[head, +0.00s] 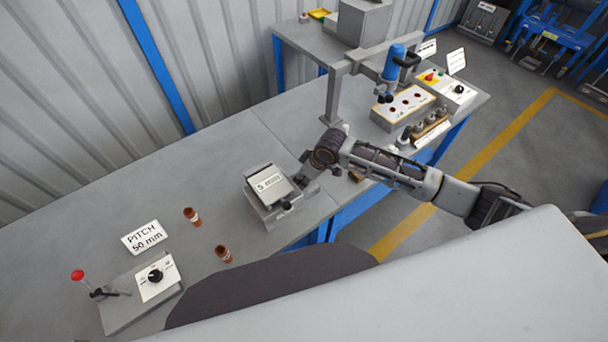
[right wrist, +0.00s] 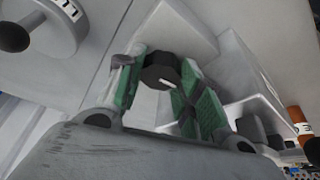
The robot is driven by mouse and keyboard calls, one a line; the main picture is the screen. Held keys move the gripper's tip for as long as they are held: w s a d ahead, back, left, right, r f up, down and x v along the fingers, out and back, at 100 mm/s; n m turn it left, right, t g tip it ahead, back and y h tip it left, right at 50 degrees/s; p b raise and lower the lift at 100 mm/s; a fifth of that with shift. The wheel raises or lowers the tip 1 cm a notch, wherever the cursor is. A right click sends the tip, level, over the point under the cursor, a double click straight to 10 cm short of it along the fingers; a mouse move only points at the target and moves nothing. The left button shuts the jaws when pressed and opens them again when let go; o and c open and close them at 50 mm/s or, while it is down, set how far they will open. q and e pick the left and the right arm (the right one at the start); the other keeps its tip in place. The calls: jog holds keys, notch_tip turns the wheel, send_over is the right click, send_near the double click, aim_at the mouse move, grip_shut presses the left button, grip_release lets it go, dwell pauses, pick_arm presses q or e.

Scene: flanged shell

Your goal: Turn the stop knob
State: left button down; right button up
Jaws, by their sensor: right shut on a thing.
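A dark round knob (right wrist: 160,72) with a white mark sits between the green finger pads of my right gripper (right wrist: 165,82) in the right wrist view. The right gripper is shut on this knob. In the head view my right gripper (head: 296,192) is at the right side of a grey device (head: 265,212) with a tilted sign (head: 268,181) that starts with a 5. The knob there is largely hidden by the fingers. My left gripper is in neither view.
A panel with another black knob (head: 155,276) and a red-tipped lever (head: 78,275) is at lower left. Two brown cylinders (head: 192,215) (head: 223,254) and a "PITCH 50 mm" sign (head: 144,237) stand nearby. A blue tool (head: 394,62) hangs from a grey frame (head: 337,95) at the back right.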

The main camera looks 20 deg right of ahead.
dwell(0.3)
jog(key=o, duration=1)
jog(key=shift+o, duration=0.2)
jog(key=shift+r, duration=0.1)
jog(key=v, duration=0.7)
jog(key=shift+s+r, duration=0.2)
jog(key=shift+r, duration=0.15)
jog(key=shift+d, duration=0.1)
jog(key=shift+s+f, duration=0.1)
